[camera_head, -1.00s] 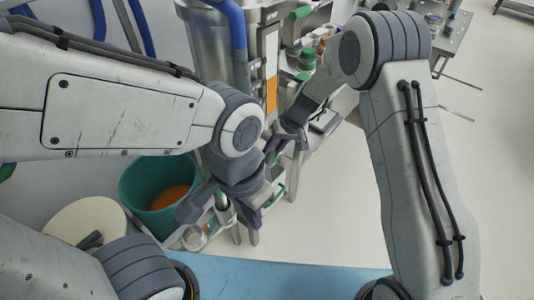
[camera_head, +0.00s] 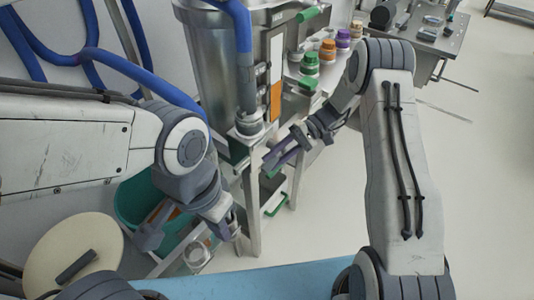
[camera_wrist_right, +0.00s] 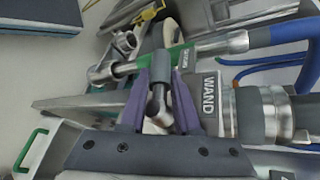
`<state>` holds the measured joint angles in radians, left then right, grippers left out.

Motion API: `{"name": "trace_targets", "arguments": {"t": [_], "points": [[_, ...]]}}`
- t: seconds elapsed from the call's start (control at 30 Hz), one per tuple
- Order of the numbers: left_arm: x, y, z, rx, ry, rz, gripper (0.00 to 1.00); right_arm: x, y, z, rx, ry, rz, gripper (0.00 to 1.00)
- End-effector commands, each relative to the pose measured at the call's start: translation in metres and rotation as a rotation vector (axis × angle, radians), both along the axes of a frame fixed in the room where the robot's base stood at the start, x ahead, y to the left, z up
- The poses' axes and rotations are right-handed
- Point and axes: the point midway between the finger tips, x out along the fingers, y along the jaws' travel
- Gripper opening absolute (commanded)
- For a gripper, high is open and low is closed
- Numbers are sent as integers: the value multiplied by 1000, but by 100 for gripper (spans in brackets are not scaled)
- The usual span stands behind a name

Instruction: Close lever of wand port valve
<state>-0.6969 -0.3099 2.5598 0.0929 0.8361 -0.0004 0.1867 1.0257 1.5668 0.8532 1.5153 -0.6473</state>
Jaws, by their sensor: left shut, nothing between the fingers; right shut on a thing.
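The wand port shows as a dark label reading WAND (camera_wrist_right: 209,97) beside a metal fitting (camera_wrist_right: 263,115) in the right wrist view. The valve lever (camera_wrist_right: 158,68) is a short dark grey handle over a metal part. My right gripper (camera_wrist_right: 169,98) has its two purple fingers shut on the lever, one on each side. In the head view my right gripper (camera_head: 272,160) reaches left in front of the metal stand, and the lever is too small to make out there. My left gripper (camera_head: 229,228) is shut and empty, pointing down at lower left, apart from the valve.
A steel tank (camera_head: 212,75) with a blue hose (camera_head: 243,40) stands behind the grippers. A teal bin (camera_head: 132,205) and a round cream lid (camera_head: 72,245) lie at left. Bottles (camera_head: 328,52) stand on a shelf. Floor at right is open.

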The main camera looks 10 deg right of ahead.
Motion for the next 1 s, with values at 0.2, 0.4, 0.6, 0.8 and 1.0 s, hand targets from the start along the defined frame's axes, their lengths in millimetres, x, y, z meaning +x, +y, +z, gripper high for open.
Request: {"name": "trace_targets", "arguments": {"t": [0.2, 0.4, 0.6, 0.8, 1.0], "points": [[0, 0, -4, 0, 0, 0, 0, -11, -5, 3, 90, 89, -6, 0], [0, 0, -5, 0, 0, 0, 0, -14, -7, 6, 132, 132, -8, 0], [0, 0, -6, 0, 0, 0, 0, -15, -7, 7, 148, 149, -10, 0], [0, 0, -6, 0, 0, 0, 0, -15, -7, 8, 150, 152, -11, 0], [0, 0, -6, 0, 0, 0, 0, -15, -7, 8, 149, 152, -11, 50]]}}
